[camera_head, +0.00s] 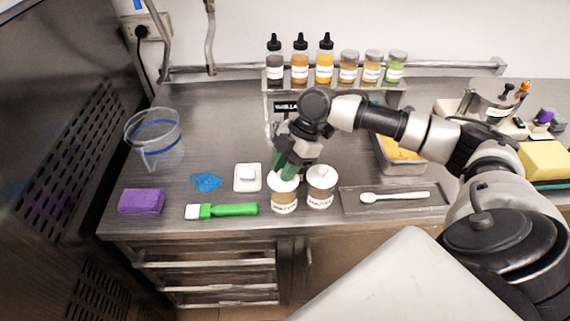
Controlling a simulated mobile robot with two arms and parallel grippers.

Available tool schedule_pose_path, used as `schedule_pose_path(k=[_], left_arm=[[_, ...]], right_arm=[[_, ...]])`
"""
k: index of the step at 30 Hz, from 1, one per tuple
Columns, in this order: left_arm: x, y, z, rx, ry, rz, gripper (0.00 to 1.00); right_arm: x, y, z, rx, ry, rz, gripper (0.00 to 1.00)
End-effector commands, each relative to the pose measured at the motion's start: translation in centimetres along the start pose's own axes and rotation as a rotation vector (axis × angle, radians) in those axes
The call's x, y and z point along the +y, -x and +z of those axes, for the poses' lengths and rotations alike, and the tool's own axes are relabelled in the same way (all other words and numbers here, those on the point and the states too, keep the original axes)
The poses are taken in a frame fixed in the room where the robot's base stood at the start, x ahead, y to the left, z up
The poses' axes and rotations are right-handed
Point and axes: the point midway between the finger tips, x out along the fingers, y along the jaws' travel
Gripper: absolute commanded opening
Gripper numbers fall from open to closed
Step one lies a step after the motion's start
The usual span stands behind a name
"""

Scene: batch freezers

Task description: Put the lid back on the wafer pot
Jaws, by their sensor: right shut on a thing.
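Two pots with white labels stand side by side near the front of the steel counter; the print is too small to read surely. My right gripper (287,167) comes down over the left pot (284,201), its green-tipped fingers shut on a white lid (284,178) at that pot's mouth. I cannot tell whether the lid rests on the rim or is just above it. The right pot (321,193) wears a white knobbed lid (322,172). My left gripper is not in view.
Left of the pots are a white square dish (240,186), a green-handled brush (232,210), a blue cloth (207,182), a purple block (142,201) and a clear jug (155,140). A tray (352,207) with a white spoon (395,197) lies right. Bottles (300,66) stand behind.

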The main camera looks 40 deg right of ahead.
Motion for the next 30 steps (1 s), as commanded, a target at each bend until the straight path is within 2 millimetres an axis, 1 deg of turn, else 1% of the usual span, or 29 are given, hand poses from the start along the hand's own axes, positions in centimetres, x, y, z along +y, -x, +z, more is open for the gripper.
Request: schedule_pose_path(k=[17,30], left_arm=[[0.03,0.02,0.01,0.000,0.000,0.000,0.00],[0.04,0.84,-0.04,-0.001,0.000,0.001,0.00]], right_arm=[[0.00,-0.06,0.04,0.000,0.000,0.000,0.01],[-0.03,0.09,-0.10,0.001,0.000,-0.001,0.01]])
